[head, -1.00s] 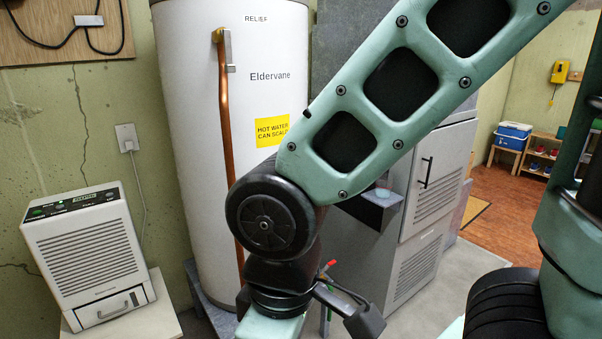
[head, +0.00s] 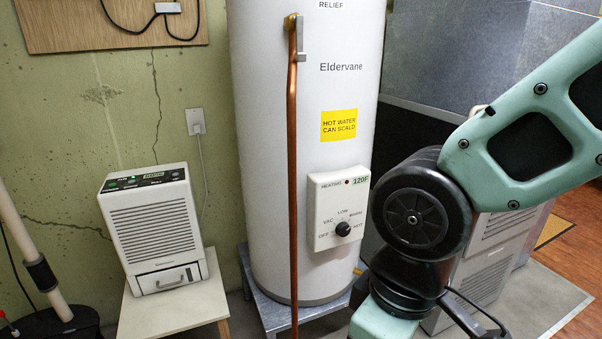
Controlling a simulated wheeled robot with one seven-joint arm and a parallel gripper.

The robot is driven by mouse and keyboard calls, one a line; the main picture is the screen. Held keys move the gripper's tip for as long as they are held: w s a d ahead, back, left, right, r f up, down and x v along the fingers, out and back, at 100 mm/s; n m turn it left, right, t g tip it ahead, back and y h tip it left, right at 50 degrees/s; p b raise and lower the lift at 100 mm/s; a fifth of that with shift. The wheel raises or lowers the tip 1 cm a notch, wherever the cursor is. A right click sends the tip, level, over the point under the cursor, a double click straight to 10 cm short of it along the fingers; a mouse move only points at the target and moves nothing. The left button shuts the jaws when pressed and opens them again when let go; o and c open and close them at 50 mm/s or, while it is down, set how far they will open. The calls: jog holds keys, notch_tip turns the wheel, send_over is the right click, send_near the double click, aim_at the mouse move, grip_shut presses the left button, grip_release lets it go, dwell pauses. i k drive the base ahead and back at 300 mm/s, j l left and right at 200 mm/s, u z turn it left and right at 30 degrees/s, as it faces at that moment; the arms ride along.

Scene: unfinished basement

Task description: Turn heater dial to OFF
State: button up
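The water heater (head: 270,130) is a tall white cylinder marked "Eldervane", standing on a grey metal stand. A white control panel (head: 322,195) sits low on its front, with a black dial (head: 343,229) ringed by the words OFF, VAC, LOW, WARM and HOT. The dial's pointer is too small to read surely; it seems to face HOT. A display above the dial reads 120F.
A copper pipe (head: 293,190) runs down the heater's front, left of the panel. A white dehumidifier (head: 152,230) stands on a small table (head: 175,312) at left. A sump pipe (head: 25,240) is at the far left. Grey cabinets stand behind my arm.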

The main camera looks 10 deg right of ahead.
aim_at(342, 228)
jog(key=i+z, duration=0.25)
jog(key=z, duration=0.15)
jog(key=i+j+z, duration=0.1)
jog(key=i+z, duration=0.25)
jog(key=k, duration=0.1)
